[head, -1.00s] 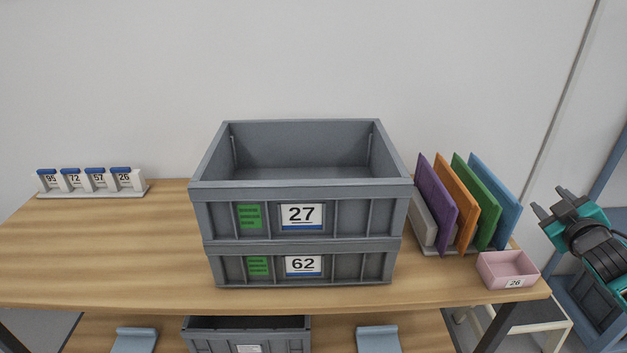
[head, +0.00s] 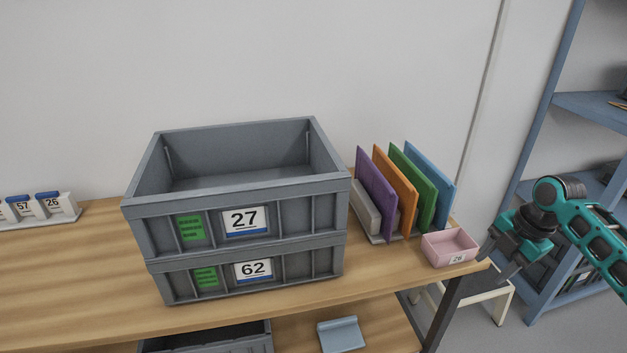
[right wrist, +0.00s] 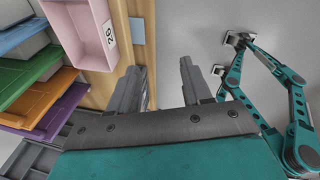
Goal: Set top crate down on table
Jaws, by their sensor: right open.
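The top crate (head: 300,215), grey with label 27 and a green tag, sits stacked on the lower crate (head: 310,264), labelled 62. Both stand on the wooden table (head: 90,275) in the head view. The top crate looks empty inside. My right gripper (head: 505,264) is open and empty, off the table's right end, beside the pink tray. Its two fingers (right wrist: 163,88) stand apart in the right wrist view, with nothing between them.
Colored panels (head: 398,190) stand in a rack at the table's right. A pink tray (head: 450,248) labelled 26 sits at the right edge, close to my right gripper. Numbered cards (head: 38,207) stand at left. Blue shelving (head: 545,130) is at right.

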